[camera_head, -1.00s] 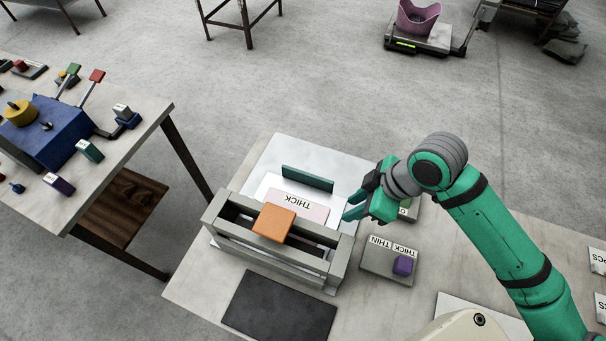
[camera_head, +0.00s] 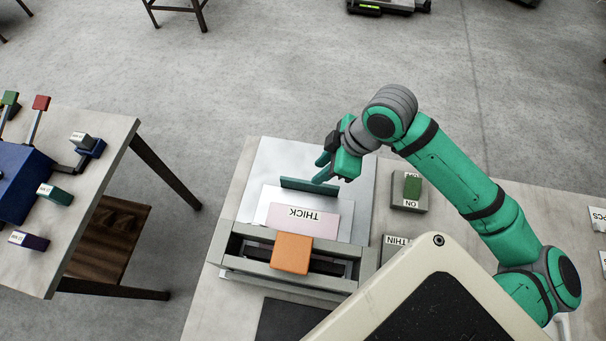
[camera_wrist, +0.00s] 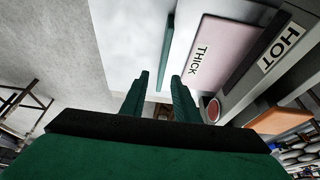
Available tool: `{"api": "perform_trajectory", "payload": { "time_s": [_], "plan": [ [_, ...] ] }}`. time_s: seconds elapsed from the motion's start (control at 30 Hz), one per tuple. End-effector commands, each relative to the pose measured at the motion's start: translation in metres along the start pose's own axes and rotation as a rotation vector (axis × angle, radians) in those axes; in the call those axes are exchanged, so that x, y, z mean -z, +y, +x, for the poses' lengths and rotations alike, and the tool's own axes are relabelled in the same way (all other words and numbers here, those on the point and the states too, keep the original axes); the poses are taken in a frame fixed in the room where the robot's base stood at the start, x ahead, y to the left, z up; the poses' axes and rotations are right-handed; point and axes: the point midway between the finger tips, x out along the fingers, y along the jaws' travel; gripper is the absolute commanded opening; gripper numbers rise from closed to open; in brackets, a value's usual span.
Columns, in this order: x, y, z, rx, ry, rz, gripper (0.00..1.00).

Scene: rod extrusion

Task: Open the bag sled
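The bag sled is a pale flat plate (camera_head: 262,206) with an upright green handle bar (camera_head: 297,184) along its far edge. A pink bag labelled THICK (camera_head: 318,229) lies on it, against the grey sealer frame (camera_head: 238,265). My gripper (camera_head: 320,170) is at the right end of the handle bar. In the wrist view the two fingers (camera_wrist: 160,78) are spread apart, and the near end of the bar (camera_wrist: 166,62) shows between their tips. I cannot tell whether they touch it.
An orange block (camera_head: 292,253) sits across the sealer frame. A green switch (camera_head: 412,186) on a box marked ON stands to the right. The sealer carries a HOT label (camera_wrist: 282,47). A second table (camera_head: 95,150) with a blue machine is at left.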

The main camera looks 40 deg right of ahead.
Motion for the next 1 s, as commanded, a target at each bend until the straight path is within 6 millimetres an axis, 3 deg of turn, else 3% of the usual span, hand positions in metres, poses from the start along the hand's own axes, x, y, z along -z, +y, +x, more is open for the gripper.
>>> {"api": "perform_trajectory", "payload": {
  "time_s": [0.3,0.5,0.97,1.0],
  "plan": [
    [-0.001,-0.001,0.056,0.002,0.002,0.004,0.28],
    [0.001,-0.001,0.082,0.001,0.002,0.000,0.28],
    [0.001,-0.001,0.093,0.001,0.001,-0.001,0.28],
    [0.001,-0.001,0.093,0.001,0.001,-0.001,0.19]
  ]
}}
